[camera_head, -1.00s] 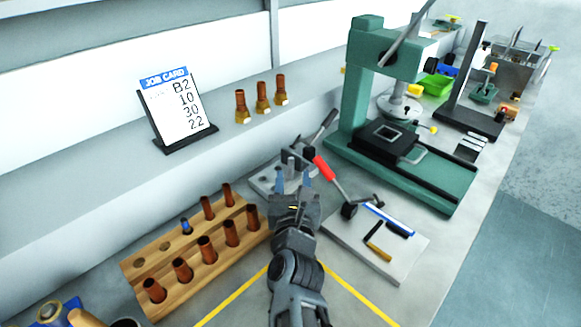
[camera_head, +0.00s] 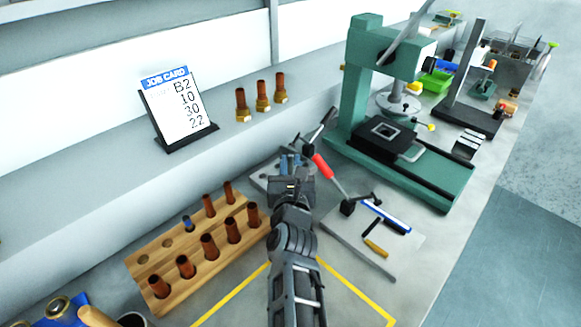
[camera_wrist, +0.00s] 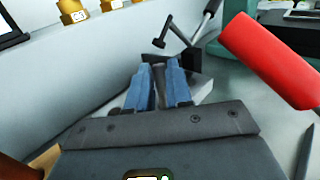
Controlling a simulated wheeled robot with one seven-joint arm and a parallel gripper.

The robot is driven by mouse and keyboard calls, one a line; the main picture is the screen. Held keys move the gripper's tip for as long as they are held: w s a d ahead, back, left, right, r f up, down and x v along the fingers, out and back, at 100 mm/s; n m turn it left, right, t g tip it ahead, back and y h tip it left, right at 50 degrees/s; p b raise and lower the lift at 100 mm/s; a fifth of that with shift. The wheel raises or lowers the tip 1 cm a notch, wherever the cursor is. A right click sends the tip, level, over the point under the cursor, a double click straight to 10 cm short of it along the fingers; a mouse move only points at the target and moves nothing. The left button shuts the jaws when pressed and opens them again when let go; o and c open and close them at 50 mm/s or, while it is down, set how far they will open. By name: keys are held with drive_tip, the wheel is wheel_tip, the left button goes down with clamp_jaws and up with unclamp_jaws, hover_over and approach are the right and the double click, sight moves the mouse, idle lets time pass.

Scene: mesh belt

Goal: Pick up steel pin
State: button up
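The steel pin (camera_wrist: 159,82) is a grey upright cylinder seen between my gripper's two blue fingers in the wrist view. My gripper (camera_wrist: 159,92) looks closed around it, with a finger against each side. In the head view my gripper (camera_head: 290,163) is over the grey fixture block (camera_head: 262,182) at the back of the bench, and the fingers mostly hide the pin. The pin's lower end is hidden, so I cannot tell if it is still seated in the block.
A red-handled lever (camera_head: 323,167) stands close on the right. A wooden rack (camera_head: 165,262) with copper-coloured tubes is on the left. A green press (camera_head: 425,175) stands behind right. A job card (camera_head: 178,108) and several brass-ended tubes (camera_head: 262,98) are on the shelf.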

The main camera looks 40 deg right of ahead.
clamp_jaws()
wheel_tip(320, 180, up, 17)
drive_tip(key=p, duration=0.2)
wheel_tip(320, 180, down, 7)
drive_tip(key=b, duration=0.2)
idle(0.6)
